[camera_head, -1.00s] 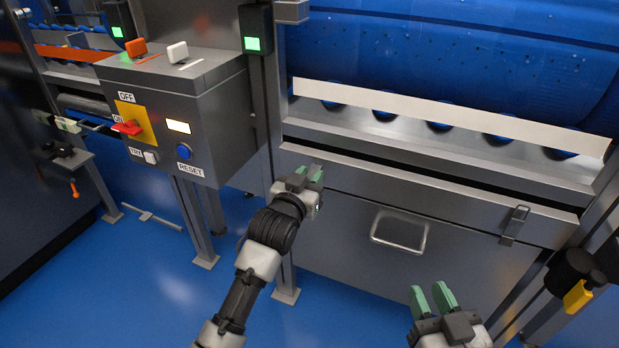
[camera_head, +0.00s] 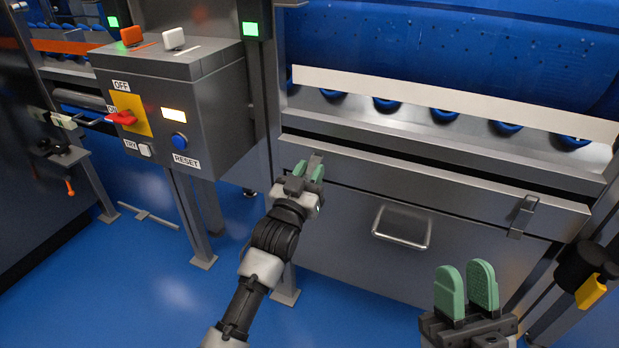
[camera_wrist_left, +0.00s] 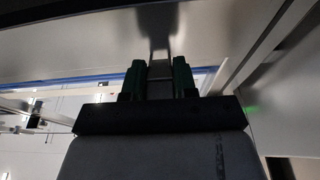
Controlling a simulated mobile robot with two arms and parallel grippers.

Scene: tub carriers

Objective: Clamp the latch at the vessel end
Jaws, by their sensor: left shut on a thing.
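A small metal latch (camera_head: 316,160) sits at the left end of the steel front panel's top edge, mostly hidden by my left gripper. My left gripper (camera_head: 308,172) has its green fingers shut on this latch. In the left wrist view, the metal latch (camera_wrist_left: 159,70) shows between the two green fingers (camera_wrist_left: 158,82). A second latch (camera_head: 522,215) is at the right end of the same edge, with no gripper on it. My right gripper (camera_head: 466,287) is open and empty, in front of the panel and below the second latch. I cannot tell which end is the vessel end.
A grey control box (camera_head: 190,110) with a red switch (camera_head: 121,118) stands to the left. A black post with a yellow tag (camera_head: 590,291) is at the right. The blue floor (camera_head: 150,270) is clear at lower left.

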